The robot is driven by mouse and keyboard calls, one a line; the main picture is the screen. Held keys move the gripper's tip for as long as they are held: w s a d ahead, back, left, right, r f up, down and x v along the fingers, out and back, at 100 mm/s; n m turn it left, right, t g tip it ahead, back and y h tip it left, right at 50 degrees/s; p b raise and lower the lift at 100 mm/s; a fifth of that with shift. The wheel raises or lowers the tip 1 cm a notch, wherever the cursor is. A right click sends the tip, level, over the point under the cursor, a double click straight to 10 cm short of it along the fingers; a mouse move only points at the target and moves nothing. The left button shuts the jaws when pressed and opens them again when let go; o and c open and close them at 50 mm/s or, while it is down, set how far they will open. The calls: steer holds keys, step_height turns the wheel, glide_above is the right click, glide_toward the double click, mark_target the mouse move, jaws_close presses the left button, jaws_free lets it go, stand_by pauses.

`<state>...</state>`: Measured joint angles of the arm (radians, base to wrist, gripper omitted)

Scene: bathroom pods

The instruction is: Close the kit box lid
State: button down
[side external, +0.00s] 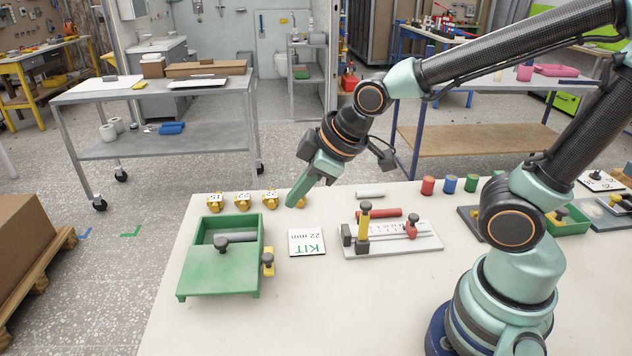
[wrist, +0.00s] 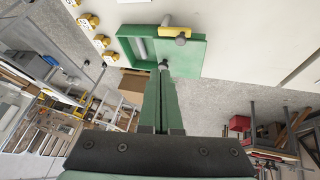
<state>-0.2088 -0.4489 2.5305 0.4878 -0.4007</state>
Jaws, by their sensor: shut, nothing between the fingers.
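The green kit box (side external: 257,238) lies at the left of the white table. Its flat green lid (side external: 212,275) covers the front part, leaving the back part open, where a grey cylinder (side external: 240,237) shows. A dark knob (side external: 221,243) stands near the lid's back edge. A yellow latch-like piece (side external: 268,262) with a dark knob sits at the box's right side. The box also shows in the wrist view (wrist: 190,60). My gripper (side external: 291,204) is shut and empty, pointing down above the table, behind and right of the box, apart from it.
A white KIT 22 mm card (side external: 306,242) lies right of the box. A white fixture plate (side external: 400,243) with yellow and red parts stands further right. Several yellow numbered holders (side external: 242,201) line the back edge. Red, blue and green cylinders (side external: 449,184) stand at the back right.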

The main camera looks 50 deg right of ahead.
mark_target(236, 248)
steer(key=w+a+f+n, duration=0.2)
steer(key=a+f, duration=0.1)
steer(key=f, duration=0.1)
steer(key=w+a+f+n+y, duration=0.1)
steer(key=w+a+f+n, duration=0.1)
steer(key=a+f, duration=0.1)
steer(key=w+a+f+n, duration=0.2)
steer(key=a+f, duration=0.1)
steer(key=f, duration=0.3)
steer(key=shift+w, duration=0.4)
steer(key=shift+w+d+r+t, duration=0.15)
steer(key=shift+w+d, duration=0.1)
steer(key=shift+w, duration=0.35)
steer(key=shift+w+d+f+t, duration=0.15)
steer(key=shift+w+d, duration=0.1)
steer(key=shift+w, duration=0.35)
steer(key=shift+w+d+r, duration=0.1)
steer(key=shift+w+d, duration=0.15)
steer(key=shift+w, duration=0.45)
steer(key=shift+h, duration=0.3)
steer(key=w+d, duration=0.3)
steer(key=shift+s+a, duration=0.1)
